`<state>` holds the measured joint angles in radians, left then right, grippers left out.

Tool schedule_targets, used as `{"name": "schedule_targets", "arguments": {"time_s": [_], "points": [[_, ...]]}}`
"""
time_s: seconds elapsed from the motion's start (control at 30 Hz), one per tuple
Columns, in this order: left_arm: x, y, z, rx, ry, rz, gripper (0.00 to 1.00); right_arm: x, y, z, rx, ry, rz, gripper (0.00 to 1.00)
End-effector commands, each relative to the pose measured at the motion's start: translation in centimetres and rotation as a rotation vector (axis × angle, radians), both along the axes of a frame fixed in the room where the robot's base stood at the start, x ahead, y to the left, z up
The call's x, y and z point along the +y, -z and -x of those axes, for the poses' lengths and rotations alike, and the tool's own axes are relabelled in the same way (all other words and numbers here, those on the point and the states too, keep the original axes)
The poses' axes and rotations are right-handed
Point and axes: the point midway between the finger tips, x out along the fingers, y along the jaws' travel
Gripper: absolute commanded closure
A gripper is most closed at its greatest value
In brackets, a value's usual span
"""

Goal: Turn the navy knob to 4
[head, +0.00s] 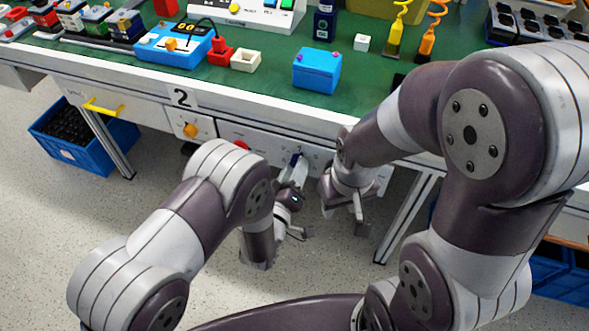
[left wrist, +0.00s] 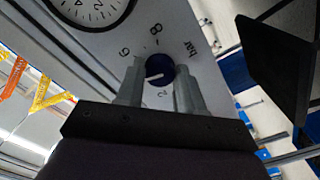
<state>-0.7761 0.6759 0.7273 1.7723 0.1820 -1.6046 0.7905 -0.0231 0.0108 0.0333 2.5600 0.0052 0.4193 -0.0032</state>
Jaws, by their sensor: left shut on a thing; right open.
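The navy knob (head: 295,159) sits on the white front panel under the workbench edge. In the left wrist view the knob (left wrist: 159,67) is round with a white pointer line, which points to the left, slightly down. In the head view the left gripper (head: 297,172) is at the panel. My right gripper (head: 346,207) is open and empty, beside it.
A round gauge (left wrist: 92,8) is above the knob's dial. A red knob (head: 241,145) and an orange knob (head: 190,130) are on panels to the left. The green bench top (head: 270,75) holds a blue box (head: 317,70) and other items. The floor below is open.

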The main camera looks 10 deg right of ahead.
Motion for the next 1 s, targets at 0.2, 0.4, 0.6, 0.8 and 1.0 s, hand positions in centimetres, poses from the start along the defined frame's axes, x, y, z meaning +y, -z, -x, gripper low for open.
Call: {"name": "schedule_targets", "arguments": {"time_s": [0.2, 0.4, 0.6, 0.8, 1.0], "points": [[-0.02, -0.02, -0.02, 0.077, 0.000, 0.114, 0.94, 0.00, 0.06, -0.01, 0.000, 0.000, 0.000, 0.57], [-0.01, 0.01, 0.00, 0.123, -0.001, 0.180, 0.94, 0.00, 0.08, 0.00, 0.000, 0.000, 0.000, 0.57], [-0.02, 0.00, 0.00, 0.144, -0.001, 0.212, 0.94, 0.00, 0.09, 0.00, 0.000, 0.000, 0.000, 0.57], [-0.02, 0.00, 0.00, 0.148, -0.001, 0.218, 0.94, 0.00, 0.09, 0.00, 0.000, 0.000, 0.000, 0.57], [-0.02, 0.00, 0.00, 0.148, -0.001, 0.218, 0.94, 0.00, 0.09, 0.00, 0.000, 0.000, 0.000, 0.57]]}}
